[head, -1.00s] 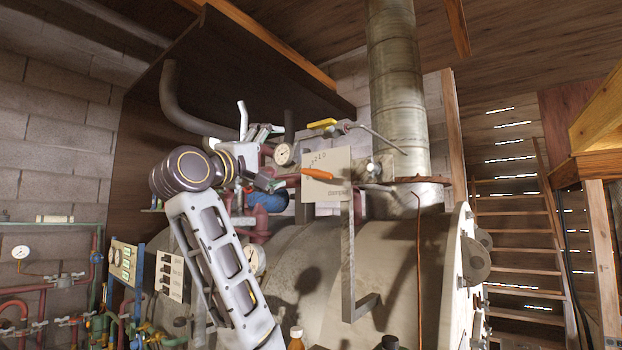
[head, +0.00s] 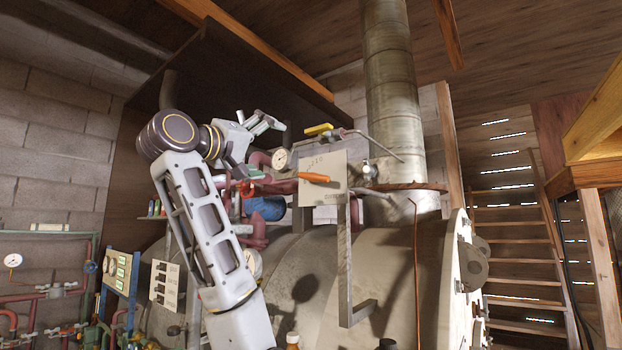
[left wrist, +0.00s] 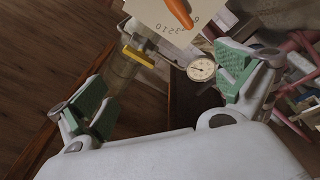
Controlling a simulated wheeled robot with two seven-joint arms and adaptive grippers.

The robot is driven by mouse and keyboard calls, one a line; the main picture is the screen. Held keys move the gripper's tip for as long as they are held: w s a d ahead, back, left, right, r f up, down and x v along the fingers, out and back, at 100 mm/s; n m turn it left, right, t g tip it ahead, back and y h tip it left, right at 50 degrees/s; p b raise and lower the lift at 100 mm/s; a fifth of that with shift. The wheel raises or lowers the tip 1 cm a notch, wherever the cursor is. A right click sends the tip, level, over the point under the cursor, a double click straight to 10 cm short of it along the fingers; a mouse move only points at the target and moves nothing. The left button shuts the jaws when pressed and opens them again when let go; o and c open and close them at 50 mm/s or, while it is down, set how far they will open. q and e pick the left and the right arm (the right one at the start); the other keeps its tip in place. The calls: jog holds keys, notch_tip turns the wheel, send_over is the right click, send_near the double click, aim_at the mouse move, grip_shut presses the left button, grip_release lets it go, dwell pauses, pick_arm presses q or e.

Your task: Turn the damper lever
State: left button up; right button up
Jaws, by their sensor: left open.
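The damper lever (head: 313,177) has an orange handle and sits on a pale plate (head: 331,190) with a number scale, in front of the flue pipe. The handle lies nearly level, pointing left in the head view. In the left wrist view the orange handle (left wrist: 179,12) is cut by the top edge, with the plate (left wrist: 160,16) around it. My left gripper (head: 258,148) is open and empty, left of the lever and apart from it. Its green-padded fingers are spread wide in the left wrist view (left wrist: 165,85). My right gripper is not in view.
A yellow-handled valve (head: 319,129) sits just above the plate. A round gauge (head: 281,159) and red pipes lie between my left gripper and the plate. The large still body (head: 385,265) is below, and a metal flue (head: 389,90) rises behind.

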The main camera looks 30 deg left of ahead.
aim_at(311, 176)
pick_arm(q)
jog(key=shift+w+d+f+m+g+h, duration=0.15)
jog(key=shift+w+f+m+g, duration=0.4)
jog(key=shift+m, duration=1.4)
jog(key=shift+w+d+f+m+g+h, duration=0.2)
jog(key=shift+f+m, duration=0.6)
jog(key=shift+m, duration=1.1)
jog(key=shift+w+d+f+m+g+h, duration=0.1)
jog(key=shift+w+f+m+g, duration=0.45)
jog(key=shift+m, duration=1.4)
jog(key=shift+s+f, duration=0.1)
jog(key=shift+s, duration=0.05)
jog(key=w+p, duration=0.1)
jog(key=w, duration=0.3)
jog(key=w+p, duration=0.2)
jog(key=w, duration=0.3)
jog(key=w+d+p, duration=0.1)
jog(key=w, duration=0.3)
jog(key=shift+w+p, duration=0.4)
